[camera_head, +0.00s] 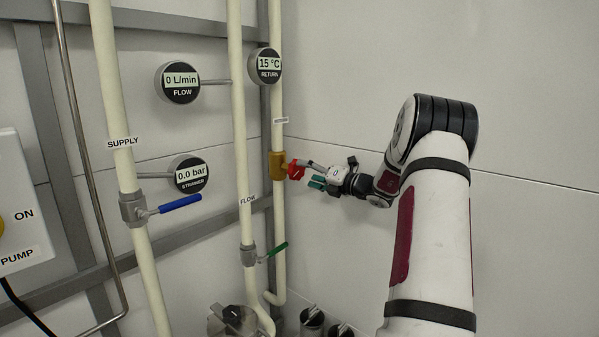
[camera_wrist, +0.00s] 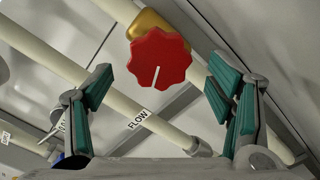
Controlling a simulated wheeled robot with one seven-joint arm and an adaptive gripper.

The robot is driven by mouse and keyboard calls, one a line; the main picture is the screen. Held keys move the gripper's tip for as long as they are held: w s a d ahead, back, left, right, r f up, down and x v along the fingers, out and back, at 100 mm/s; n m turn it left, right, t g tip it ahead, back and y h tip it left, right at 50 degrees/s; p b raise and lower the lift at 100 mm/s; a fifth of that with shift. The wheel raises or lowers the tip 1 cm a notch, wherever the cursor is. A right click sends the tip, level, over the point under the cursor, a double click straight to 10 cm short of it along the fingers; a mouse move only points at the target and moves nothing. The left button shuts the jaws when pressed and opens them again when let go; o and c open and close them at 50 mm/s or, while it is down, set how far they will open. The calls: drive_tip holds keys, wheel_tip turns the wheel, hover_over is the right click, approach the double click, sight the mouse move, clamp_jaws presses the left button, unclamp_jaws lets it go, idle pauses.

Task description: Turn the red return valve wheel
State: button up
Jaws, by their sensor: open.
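The red return valve wheel (camera_wrist: 160,62) is a scalloped knob with a white line on its face. It sits on a brass valve body (camera_wrist: 148,24) on the return pipe. In the head view the red wheel (camera_head: 295,170) sticks out to the right of the brass body (camera_head: 277,165). My gripper (camera_wrist: 160,95) is open, with green-padded fingers apart on the left and right and nothing between their tips. The wheel lies ahead of the fingers, toward the top of the wrist view. In the head view my gripper (camera_head: 314,175) is close to the wheel; contact is unclear.
The supply pipe (camera_head: 105,60) has a blue lever (camera_head: 180,203); the flow pipe (camera_head: 239,110) has a green lever (camera_head: 277,249). Gauges for flow (camera_head: 178,82), return (camera_head: 266,66) and strainer (camera_head: 189,174) stand by the pipes. A pump box (camera_head: 20,205) is at left. The right wall is bare.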

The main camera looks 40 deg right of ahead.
sight(299, 168)
drive_tip(key=s, duration=0.6)
drive_tip(key=shift+s+d, duration=0.25)
drive_tip(key=shift+s, duration=0.15)
drive_tip(key=w+n, duration=0.7)
drive_tip(key=n, duration=0.1)
drive_tip(key=w+a+n+b, duration=0.1)
drive_tip(key=w+n, duration=0.3)
drive_tip(key=shift+w+a+r, duration=0.1)
drive_tip(key=shift+w+r, duration=0.2)
drive_tip(key=shift+w, duration=0.05)
drive_tip(key=shift+c, duration=0.4)
drive_tip(key=c, duration=1.1)
